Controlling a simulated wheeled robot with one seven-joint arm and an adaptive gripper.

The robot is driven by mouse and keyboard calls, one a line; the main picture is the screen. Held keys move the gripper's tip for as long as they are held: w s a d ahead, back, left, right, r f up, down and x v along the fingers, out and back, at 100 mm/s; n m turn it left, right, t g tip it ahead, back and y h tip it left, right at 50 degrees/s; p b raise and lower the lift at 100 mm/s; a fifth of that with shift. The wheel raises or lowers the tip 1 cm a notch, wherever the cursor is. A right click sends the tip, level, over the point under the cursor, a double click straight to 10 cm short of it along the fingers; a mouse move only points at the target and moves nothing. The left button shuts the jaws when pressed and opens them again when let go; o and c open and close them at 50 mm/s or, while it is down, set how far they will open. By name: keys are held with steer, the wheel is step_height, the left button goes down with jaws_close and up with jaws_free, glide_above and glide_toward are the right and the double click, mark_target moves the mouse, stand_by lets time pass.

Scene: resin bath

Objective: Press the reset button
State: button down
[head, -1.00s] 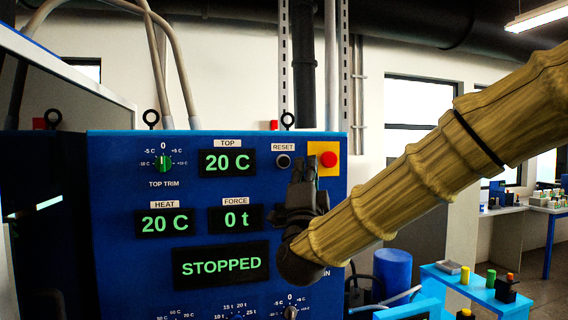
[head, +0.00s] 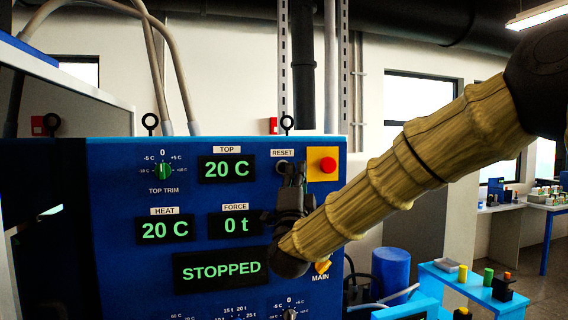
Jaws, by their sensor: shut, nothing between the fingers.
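The reset button (head: 283,167) is a small dark round button under the white RESET label (head: 283,153) on the blue control panel (head: 130,240). My gripper (head: 291,168) is shut and empty, pointing up, with its fingertips at the button's right edge in the picture. The fingers partly cover the button. I cannot tell whether they touch it. The display (head: 221,268) reads STOPPED.
A red emergency button (head: 328,165) on a yellow plate sits just right of the fingertips. A yellow MAIN switch (head: 323,266) is below, beside my wrist. Dials (head: 290,313) line the panel's lower part. A blue drum (head: 391,272) stands to the right.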

mark_target(283, 167)
steer(key=shift+w+a+f, duration=0.1)
steer(key=shift+w+a, duration=0.05)
steer(key=shift+w, duration=0.4)
steer(key=shift+w+a, duration=0.15)
steer(key=shift+w, duration=0.4)
steer(key=shift+w+a+b, duration=0.35)
steer(key=shift+w+b, duration=0.55)
steer(key=shift+b, duration=0.1)
stand_by(1.8)
steer(key=shift+s, duration=0.1)
steer(key=shift+s+d+b, duration=0.3)
steer(key=shift+s+b, duration=0.5)
